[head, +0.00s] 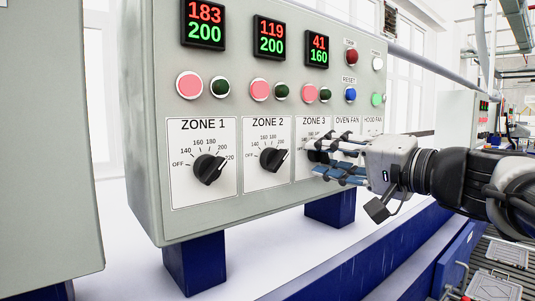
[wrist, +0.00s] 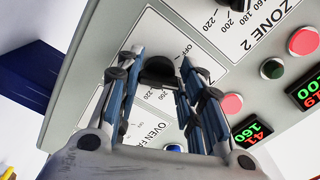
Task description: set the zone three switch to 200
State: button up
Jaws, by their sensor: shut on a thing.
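The zone three switch is a black rotary knob on a white plate on the grey panel. In the wrist view the knob (wrist: 158,72) lies between my gripper's fingers. My gripper (head: 322,160) is at the ZONE 3 plate (head: 314,125) and covers most of the knob in the head view. It is shut on the knob; the fingers also show in the wrist view (wrist: 155,85). Which number the knob points to cannot be told. The zone three display (head: 318,50) reads 41 in red above 160 in green.
The zone 1 knob (head: 209,169) and zone 2 knob (head: 272,160) are to the left. Zone 3 has a lit pink button (head: 309,94) above its plate. The OVEN FAN plate (head: 347,126), a blue RESET button (head: 350,95) and a red button (head: 351,57) are close on the right.

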jog(key=shift+r+m+p, duration=0.2)
jog(key=shift+m+p, duration=1.55)
jog(key=shift+m, duration=1.55)
jog(key=shift+r+m+p, duration=0.15)
jog(key=shift+m+p, duration=1.6)
jog(key=shift+m, duration=1.55)
jog(key=o, duration=1.1)
jog(key=shift+f, duration=0.1)
